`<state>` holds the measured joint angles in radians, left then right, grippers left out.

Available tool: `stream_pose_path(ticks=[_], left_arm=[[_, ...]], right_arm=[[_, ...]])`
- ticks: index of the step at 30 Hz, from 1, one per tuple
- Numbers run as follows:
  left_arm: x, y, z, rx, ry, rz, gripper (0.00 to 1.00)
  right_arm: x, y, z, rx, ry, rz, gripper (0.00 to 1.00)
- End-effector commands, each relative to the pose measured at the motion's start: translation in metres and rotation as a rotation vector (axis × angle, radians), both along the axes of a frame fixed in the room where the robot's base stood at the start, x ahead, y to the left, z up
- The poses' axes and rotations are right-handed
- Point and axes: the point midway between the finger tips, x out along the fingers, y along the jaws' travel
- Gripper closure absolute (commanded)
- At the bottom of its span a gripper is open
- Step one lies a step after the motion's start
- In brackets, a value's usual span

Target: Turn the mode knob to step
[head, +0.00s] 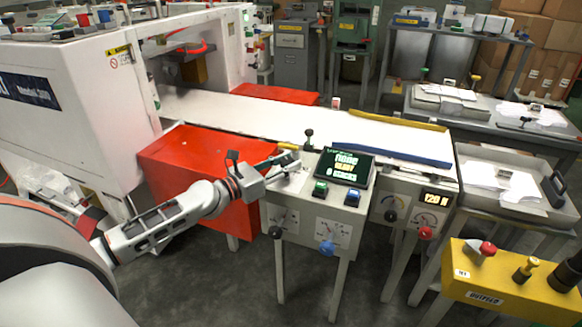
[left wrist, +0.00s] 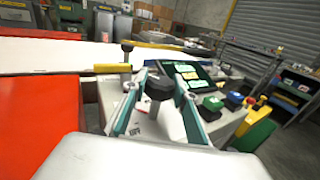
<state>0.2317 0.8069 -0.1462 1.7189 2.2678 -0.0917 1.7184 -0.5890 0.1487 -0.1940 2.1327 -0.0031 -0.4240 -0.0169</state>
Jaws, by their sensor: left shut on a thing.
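The control box (head: 300,228) stands in the middle of the head view, with a dark screen (head: 345,166) reading "MODE" and further lines that I cannot read surely. My left gripper (head: 292,164) reaches over the top left of this box. In the left wrist view a black knob (left wrist: 158,86) stands on a white plate between the two fingers of my left gripper (left wrist: 157,100), and the gripper is shut on it. The gripper covers this knob in the head view. The plate's markings are mostly hidden, so I cannot read the knob's setting. My right gripper is not in view.
A green button (head: 320,188) and a blue button (head: 352,197) sit right of the gripper. A black-topped lever (head: 309,136) stands behind it. The box front has a black knob (head: 275,231) and a blue knob (head: 327,247). A red block (head: 190,165) lies left.

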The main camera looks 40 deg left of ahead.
Motion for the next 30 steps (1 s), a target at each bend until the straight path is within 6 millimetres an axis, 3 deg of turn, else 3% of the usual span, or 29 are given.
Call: stream_pose_path(ticks=[1,20,21,22,30], left_arm=[[-0.0005,0.0003,-0.0074,0.001,0.008,-0.014,0.94],[-0.0002,-0.0002,-0.0008,0.0,0.001,-0.055,0.94],[-0.0002,-0.0002,-0.0008,0.0,0.001,-0.055,0.62],[-0.0002,-0.0002,-0.0008,0.0,0.001,-0.055,0.55],[0.0,0.0001,-0.0003,0.0,0.0,-0.054,0.55]], right_arm=[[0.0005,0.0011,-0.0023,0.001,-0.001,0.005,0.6],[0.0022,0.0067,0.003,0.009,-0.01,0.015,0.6],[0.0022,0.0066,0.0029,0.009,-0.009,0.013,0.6],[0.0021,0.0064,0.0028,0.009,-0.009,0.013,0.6],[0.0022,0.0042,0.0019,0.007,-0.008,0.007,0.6]])
